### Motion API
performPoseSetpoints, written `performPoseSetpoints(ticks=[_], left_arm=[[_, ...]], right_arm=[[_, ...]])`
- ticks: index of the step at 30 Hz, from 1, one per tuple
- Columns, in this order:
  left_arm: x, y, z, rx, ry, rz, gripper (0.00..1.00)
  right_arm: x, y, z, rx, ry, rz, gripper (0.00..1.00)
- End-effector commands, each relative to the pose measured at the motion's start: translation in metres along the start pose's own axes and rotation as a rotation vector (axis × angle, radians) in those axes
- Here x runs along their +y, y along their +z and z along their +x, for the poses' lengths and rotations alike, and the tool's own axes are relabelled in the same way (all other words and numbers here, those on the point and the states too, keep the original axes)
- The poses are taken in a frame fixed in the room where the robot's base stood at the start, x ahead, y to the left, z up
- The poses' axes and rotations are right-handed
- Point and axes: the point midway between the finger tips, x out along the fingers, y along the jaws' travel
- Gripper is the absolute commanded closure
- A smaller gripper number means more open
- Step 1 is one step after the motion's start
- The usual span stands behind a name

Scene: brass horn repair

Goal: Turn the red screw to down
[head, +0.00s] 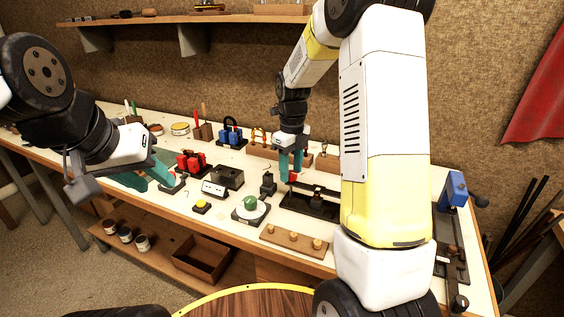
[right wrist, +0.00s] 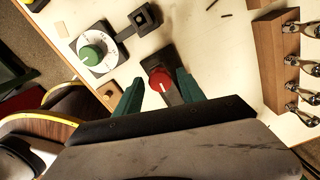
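The red screw (right wrist: 160,80) has a round head with a short white mark and sits on a dark fixture, seen in the right wrist view. In the head view only a bit of the red screw (head: 293,177) shows by the fingers. My right gripper (head: 291,166) points down over it. In the right wrist view the teal fingers of my right gripper (right wrist: 158,92) stand apart, one on each side of the screw; I cannot tell whether they touch it. My left gripper (head: 148,177) is open and empty above the left part of the bench.
A green knob (head: 249,202) on a white dial stands left of the red screw. Nearby are a dark block (head: 268,185), a wooden strip with pegs (head: 293,241), a yellow button (head: 201,206) and a red clamp-like piece (head: 191,163). A pliers rack (right wrist: 276,60) stands to one side.

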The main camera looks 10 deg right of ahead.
Motion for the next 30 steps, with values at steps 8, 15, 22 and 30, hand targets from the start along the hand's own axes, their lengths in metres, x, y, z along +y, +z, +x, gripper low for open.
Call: performPoseSetpoints(ticks=[8,15,22,30], left_arm=[[0.0000,0.0000,0.0000,0.000,0.000,0.000,0.64],[0.0000,0.0000,0.0000,0.000,0.000,0.000,0.64],[0.0000,0.0000,0.0000,0.000,0.000,0.000,0.64],[0.0000,0.0000,0.0000,0.000,0.000,0.000,0.64]], right_arm=[[-0.0001,0.0001,-0.0004,0.000,0.000,0.000,1.00],[-0.0001,0.0002,-0.0006,-0.001,-0.001,-0.022,1.00],[-0.0001,0.0001,-0.0006,-0.001,0.000,-0.125,1.00],[0.0001,0.0001,-0.0007,0.000,-0.001,-0.355,1.00]])
